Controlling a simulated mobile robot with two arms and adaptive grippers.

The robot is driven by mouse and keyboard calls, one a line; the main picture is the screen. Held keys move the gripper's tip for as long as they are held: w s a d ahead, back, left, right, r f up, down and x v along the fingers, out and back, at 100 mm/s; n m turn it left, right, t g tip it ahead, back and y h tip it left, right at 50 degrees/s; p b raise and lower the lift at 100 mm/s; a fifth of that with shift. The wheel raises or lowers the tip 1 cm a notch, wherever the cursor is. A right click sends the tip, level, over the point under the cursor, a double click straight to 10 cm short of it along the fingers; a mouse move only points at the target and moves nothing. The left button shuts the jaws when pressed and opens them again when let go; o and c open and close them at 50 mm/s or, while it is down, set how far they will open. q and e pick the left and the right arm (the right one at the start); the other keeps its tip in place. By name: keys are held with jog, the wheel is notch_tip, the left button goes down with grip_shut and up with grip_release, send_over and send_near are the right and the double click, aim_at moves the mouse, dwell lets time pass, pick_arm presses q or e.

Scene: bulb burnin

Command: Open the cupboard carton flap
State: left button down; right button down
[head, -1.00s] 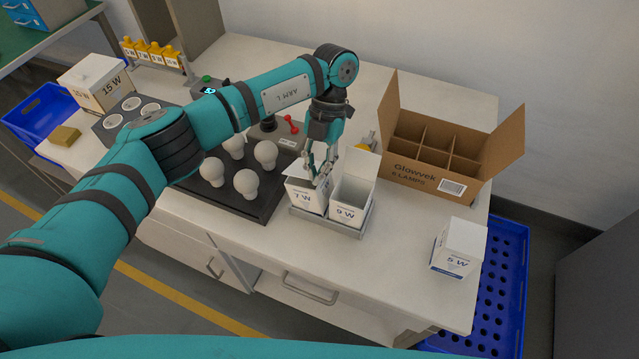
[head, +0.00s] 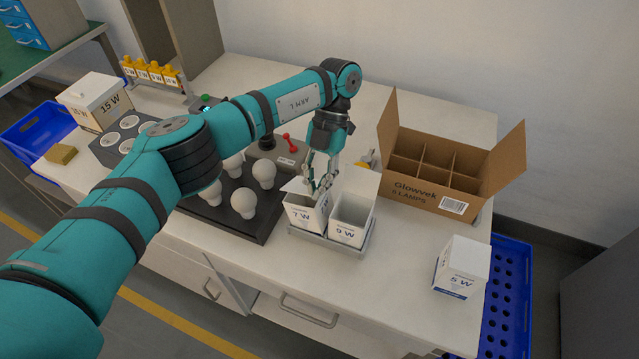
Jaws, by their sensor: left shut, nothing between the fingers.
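No carton in view is marked as the cupboard one. A white 7 W carton (head: 303,214) and a white 9 W carton (head: 350,223) stand side by side in a grey tray (head: 322,246). The 9 W carton is open with its flap raised. A white 5 W carton (head: 461,268) at the right and a white 15 W carton (head: 97,103) at the left look closed. My right gripper is out of view.
An open brown divided box (head: 428,196) stands behind right. A dark tray of white bulbs (head: 242,200) lies left of the cartons. A blue crate (head: 508,300) is beside the table's right edge. The front right tabletop is mostly clear.

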aim_at(318, 182)
pick_arm(q)
jog(key=shift+w+a+f, duration=0.2)
jog(key=shift+a+f, duration=0.05)
jog(key=shift+a, duration=0.4)
jog(key=c, duration=1.2)
grip_release()
jog(key=shift+w+a, duration=0.2)
jog(key=shift+a, duration=0.2)
jog(key=o, duration=1.2)
jog(key=shift+d, duration=0.35)
jog(key=shift+c, duration=0.2)
jog(key=shift+r, duration=0.1)
jog(key=v, duration=0.7)
jog(key=shift+w+r, duration=0.1)
